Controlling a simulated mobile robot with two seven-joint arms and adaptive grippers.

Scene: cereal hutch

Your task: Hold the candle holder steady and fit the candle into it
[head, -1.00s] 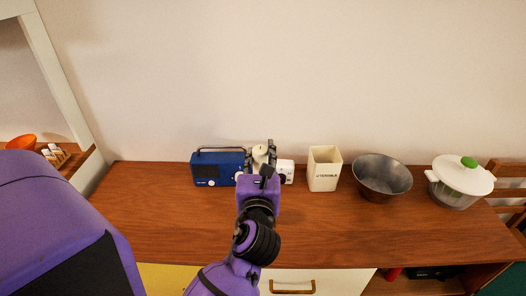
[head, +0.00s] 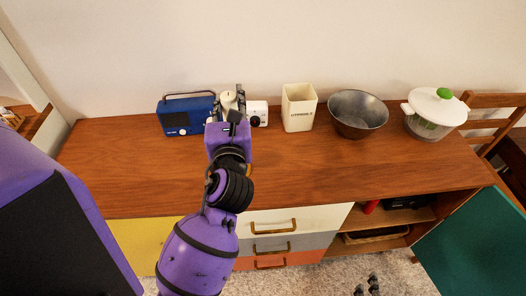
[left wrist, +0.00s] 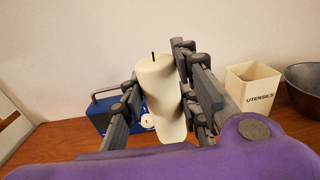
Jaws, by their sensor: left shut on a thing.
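A cream candle (head: 228,100) with a dark wick stands upright at the back of the wooden sideboard. My left gripper (head: 228,106) is shut on it. In the left wrist view the candle (left wrist: 156,82) sits between the fingers of my left gripper (left wrist: 165,100), wick up. I cannot make out a candle holder in either view. Two small dark tips at the bottom edge of the head view look like my right gripper (head: 366,287); I cannot tell its state.
A blue radio (head: 187,115) stands left of the candle and a white camera (head: 258,113) right of it. Further right are a utensil pot (head: 299,108), a metal bowl (head: 357,113) and a white lidded pot (head: 435,112). The sideboard's front (head: 320,170) is clear.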

